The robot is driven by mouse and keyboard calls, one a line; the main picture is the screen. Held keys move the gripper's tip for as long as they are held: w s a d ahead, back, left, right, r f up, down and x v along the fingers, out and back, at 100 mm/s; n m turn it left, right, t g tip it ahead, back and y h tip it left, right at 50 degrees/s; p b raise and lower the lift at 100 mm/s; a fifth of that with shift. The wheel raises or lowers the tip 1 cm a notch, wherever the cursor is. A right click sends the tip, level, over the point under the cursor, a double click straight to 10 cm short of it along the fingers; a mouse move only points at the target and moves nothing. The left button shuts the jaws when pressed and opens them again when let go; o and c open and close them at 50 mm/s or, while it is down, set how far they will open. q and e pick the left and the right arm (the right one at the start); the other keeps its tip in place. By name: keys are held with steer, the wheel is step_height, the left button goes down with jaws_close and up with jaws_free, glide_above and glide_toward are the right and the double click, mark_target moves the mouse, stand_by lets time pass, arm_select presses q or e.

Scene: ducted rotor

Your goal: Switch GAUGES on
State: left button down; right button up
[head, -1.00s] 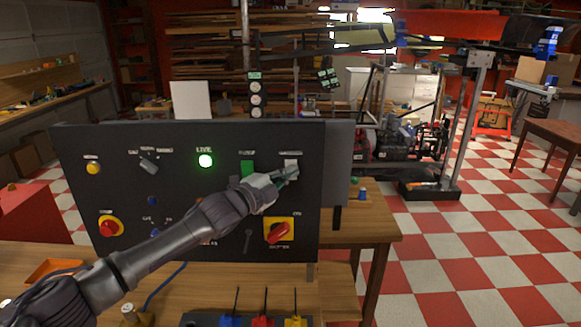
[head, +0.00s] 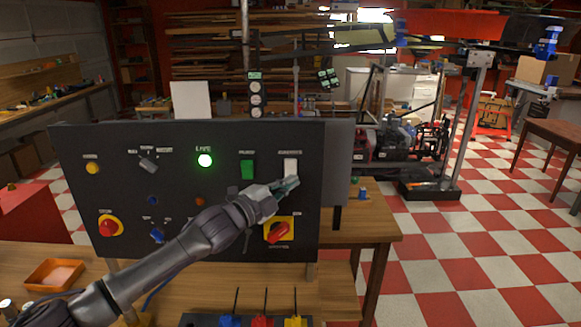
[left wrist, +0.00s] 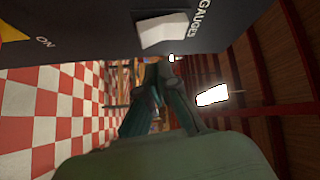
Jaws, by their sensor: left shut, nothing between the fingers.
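The GAUGES switch (head: 290,166) is a white rocker at the upper right of the black panel (head: 180,190). It also shows in the left wrist view (left wrist: 163,30), beside the printed word GAUGES (left wrist: 212,22). My left gripper (head: 294,184) is shut and empty, its fingertips just below the white rocker in the head view. In the left wrist view the fingers (left wrist: 160,78) end close to the rocker; I cannot tell whether they touch it. My right gripper is not in view.
A red rotary switch on a yellow plate (head: 279,231) is just below my gripper. Several other knobs fill the panel's left part.

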arm_select(q)
steer(key=shift+s+a+f, duration=0.1)
steer(key=shift+s+f, duration=0.25)
steer(key=shift+s, duration=0.5)
steer(key=shift+s+f, duration=0.3)
steer(key=shift+s, duration=0.5)
